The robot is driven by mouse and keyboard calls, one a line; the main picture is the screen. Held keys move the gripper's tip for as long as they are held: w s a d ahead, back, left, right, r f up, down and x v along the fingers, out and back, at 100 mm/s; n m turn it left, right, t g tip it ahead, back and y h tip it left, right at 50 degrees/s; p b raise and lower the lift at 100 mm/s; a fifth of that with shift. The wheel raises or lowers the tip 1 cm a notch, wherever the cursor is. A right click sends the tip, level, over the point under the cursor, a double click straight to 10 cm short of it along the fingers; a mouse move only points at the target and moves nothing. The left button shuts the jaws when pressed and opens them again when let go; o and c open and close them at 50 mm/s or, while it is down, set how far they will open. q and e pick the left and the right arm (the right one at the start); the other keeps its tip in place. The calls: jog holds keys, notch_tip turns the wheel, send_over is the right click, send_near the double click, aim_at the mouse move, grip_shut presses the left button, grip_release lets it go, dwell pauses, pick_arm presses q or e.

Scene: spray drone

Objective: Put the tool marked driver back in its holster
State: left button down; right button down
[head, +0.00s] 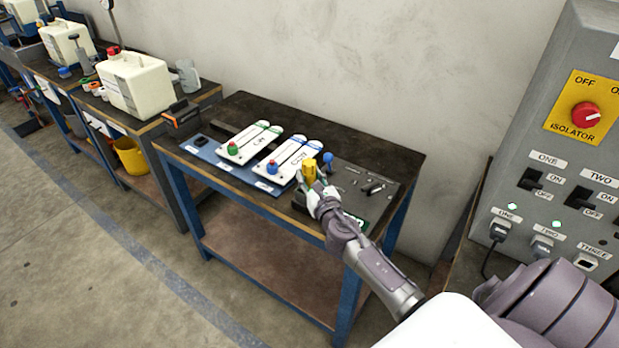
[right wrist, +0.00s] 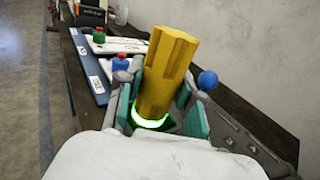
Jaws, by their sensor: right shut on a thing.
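My right gripper (head: 318,188) is shut on a yellow fluted tool handle (head: 309,168), over the right part of the bench. In the right wrist view the yellow handle (right wrist: 170,70) stands up, slightly tilted, between the teal finger pads of my right gripper (right wrist: 158,105). A glowing white-green ring shows at its lower end. No driver marking can be read on it. The tool's lower part is hidden, so I cannot tell whether it sits in a holster. A dark panel (head: 350,176) with fittings lies beside the gripper; its labels are unreadable. My left gripper is not in view.
A blue ball knob (head: 328,159) stands close behind the handle. White boards with a green knob (head: 233,148) and a blue knob (head: 273,166) lie on a blue mat to the left. The bench's back strip (head: 320,128) is clear. A grey isolator box (head: 560,150) stands right.

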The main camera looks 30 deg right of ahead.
jog(key=c, duration=1.2)
grip_release()
jog(key=shift+f, duration=0.2)
jog(key=o, duration=0.5)
jog(key=shift+c, duration=0.2)
jog(key=shift+r, duration=0.1)
jog(key=shift+r, duration=0.2)
jog(key=b+v, duration=0.1)
jog(key=v, duration=1.1)
jog(key=shift+f, duration=0.25)
